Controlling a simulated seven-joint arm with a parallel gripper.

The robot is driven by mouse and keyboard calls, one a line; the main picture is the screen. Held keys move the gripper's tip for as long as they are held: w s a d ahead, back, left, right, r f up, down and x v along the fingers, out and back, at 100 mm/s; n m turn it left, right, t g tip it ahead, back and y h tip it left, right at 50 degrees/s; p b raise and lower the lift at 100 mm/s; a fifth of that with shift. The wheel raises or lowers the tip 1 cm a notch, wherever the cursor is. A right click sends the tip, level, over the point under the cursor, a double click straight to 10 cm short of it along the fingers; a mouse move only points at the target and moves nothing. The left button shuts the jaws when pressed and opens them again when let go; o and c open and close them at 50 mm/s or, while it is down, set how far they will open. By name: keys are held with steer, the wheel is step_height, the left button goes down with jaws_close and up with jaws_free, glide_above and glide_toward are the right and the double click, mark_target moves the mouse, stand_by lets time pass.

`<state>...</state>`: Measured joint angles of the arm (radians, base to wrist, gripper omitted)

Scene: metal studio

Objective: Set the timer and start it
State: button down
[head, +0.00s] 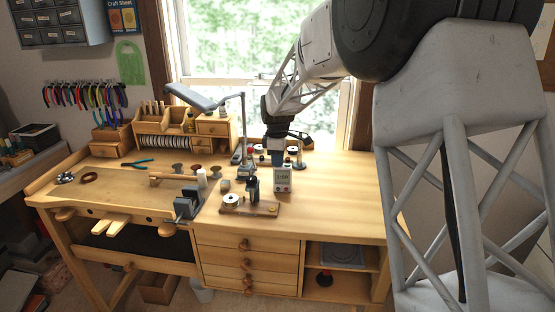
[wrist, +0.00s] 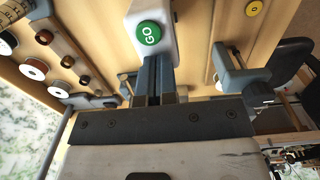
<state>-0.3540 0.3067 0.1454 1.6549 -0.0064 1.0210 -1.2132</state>
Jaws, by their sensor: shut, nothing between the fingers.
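My gripper (head: 277,164) reaches down just behind the timer. In the wrist view my gripper (wrist: 155,60) is shut and empty, with its fingertips close to the GO button. I cannot tell whether they touch the timer.
A wooden base (head: 262,209) with a dark fixture and spool stands in front of the timer. A grey vise (head: 187,203) is at the front edge. A lamp (head: 192,97) and wooden organizer (head: 148,125) stand behind left. The bench top (head: 345,195) is clear on the right.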

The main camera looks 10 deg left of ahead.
steer(key=shift+s+f, duration=0.2)
steer(key=shift+f, duration=0.85)
step_height(320, 180, up, 16)
steer(key=shift+w, duration=0.15)
steer(key=shift+w+d+r, duration=0.1)
steer(key=shift+w+r, duration=0.05)
steer(key=shift+r, duration=0.2)
stand_by(0.7)
steer(key=shift+f, duration=0.1)
step_height(320, 180, down, 14)
steer(key=shift+r, duration=0.1)
stand_by(0.9)
